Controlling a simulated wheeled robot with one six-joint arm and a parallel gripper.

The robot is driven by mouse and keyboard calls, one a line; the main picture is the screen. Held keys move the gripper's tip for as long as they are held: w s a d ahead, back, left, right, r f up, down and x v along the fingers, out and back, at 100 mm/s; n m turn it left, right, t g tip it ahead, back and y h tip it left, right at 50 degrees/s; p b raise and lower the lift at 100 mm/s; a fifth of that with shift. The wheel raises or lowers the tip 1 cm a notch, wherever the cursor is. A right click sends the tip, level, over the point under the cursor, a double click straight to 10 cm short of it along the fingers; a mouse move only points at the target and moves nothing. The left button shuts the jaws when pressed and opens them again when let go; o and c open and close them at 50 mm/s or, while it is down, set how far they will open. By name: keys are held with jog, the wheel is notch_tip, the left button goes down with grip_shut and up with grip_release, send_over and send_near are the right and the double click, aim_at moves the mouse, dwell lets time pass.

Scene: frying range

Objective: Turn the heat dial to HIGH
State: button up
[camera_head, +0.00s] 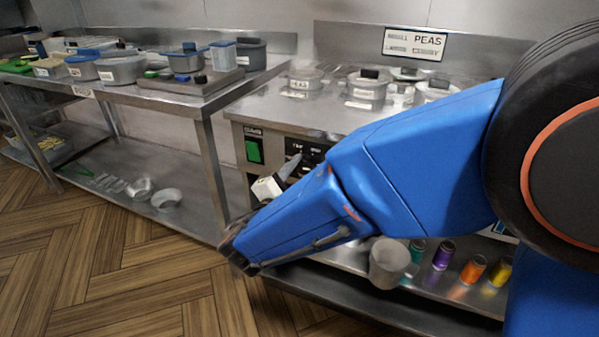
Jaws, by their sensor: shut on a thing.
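The black control panel (318,157) with small white markings is on the front of the steel range, left of centre. My blue arm crosses from the right and bends back up to the panel. My gripper (296,159), with a pale block behind its grey fingers, reaches the left part of the panel. Its fingers are shut at the heat dial. The dial is mostly hidden behind the fingers, and its setting cannot be read. My arm also covers the right part of the range front.
A green switch (254,151) is left of the panel. A steel table (140,88) with containers stands left. A grey cup (388,262) and coloured cans are on the lower shelf. Wooden floor is clear.

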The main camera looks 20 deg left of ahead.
jog(key=shift+m, duration=0.6)
jog(key=o, duration=1)
jog(key=shift+o, duration=0.2)
jog(key=shift+s, duration=0.1)
jog(key=s+a, duration=0.1)
jog(key=s, duration=1.6)
jog(key=shift+f, duration=0.25)
jog(key=shift+s, duration=0.1)
